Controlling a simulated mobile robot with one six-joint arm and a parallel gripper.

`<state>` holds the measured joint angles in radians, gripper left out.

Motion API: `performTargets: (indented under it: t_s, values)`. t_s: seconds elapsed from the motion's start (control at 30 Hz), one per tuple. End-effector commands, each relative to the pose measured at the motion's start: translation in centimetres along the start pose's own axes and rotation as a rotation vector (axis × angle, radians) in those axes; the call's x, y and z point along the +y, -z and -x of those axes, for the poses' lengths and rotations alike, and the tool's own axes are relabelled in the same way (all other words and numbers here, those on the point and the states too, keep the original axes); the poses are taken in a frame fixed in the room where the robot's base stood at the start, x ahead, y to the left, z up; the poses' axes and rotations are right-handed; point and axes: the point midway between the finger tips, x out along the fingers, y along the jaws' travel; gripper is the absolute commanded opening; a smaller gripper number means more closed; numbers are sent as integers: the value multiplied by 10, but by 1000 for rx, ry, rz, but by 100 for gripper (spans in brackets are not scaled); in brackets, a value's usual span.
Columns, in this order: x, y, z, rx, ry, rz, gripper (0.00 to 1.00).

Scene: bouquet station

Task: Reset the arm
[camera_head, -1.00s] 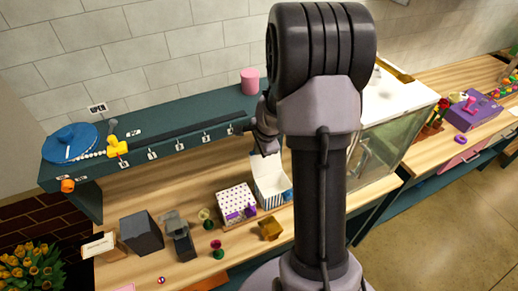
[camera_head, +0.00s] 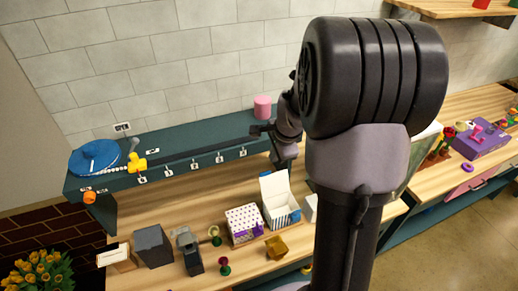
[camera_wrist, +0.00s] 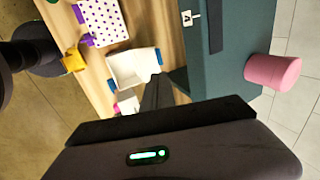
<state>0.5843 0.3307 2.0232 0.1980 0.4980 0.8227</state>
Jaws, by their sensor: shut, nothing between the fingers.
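My gripper (camera_head: 258,130) is raised in front of the teal back shelf, just below the pink cylinder (camera_head: 263,107) in the head view. In the wrist view its dark fingers (camera_wrist: 156,88) are together with nothing between them. The pink cylinder also shows at the right of the wrist view (camera_wrist: 272,71), apart from the fingers. My upper arm stands large and upright in the head view and hides part of the bench.
The wooden bench (camera_head: 150,210) holds an open white box (camera_head: 277,190), a purple-dotted box (camera_head: 244,222), a dark grey block (camera_head: 153,246) and small coloured items. A blue disc (camera_head: 97,157) and a yellow piece (camera_head: 137,163) are at the shelf's left. Yellow flowers (camera_head: 40,270) stand lower left.

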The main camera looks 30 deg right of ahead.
Motion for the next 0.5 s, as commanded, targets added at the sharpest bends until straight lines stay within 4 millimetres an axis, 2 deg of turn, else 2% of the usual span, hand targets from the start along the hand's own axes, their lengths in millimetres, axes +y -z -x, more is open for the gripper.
performTargets:
  t_s: [0.07,0.13,0.17,0.23,0.27,0.3,0.37,0.4,0.5]
  values:
    - [0,0,1,0,0,1,0]
    - [3,-9,0,-6,5,34,0]
    - [6,-20,1,-13,12,74,0]
    - [24,-62,6,-40,39,240,0]
    - [38,-85,9,-56,55,337,0]
    - [63,-116,13,-78,76,479,0]
    - [106,-156,18,-109,112,692,0]
    - [138,-177,20,-127,135,825,0]
    - [208,-210,18,-160,192,1103,0]
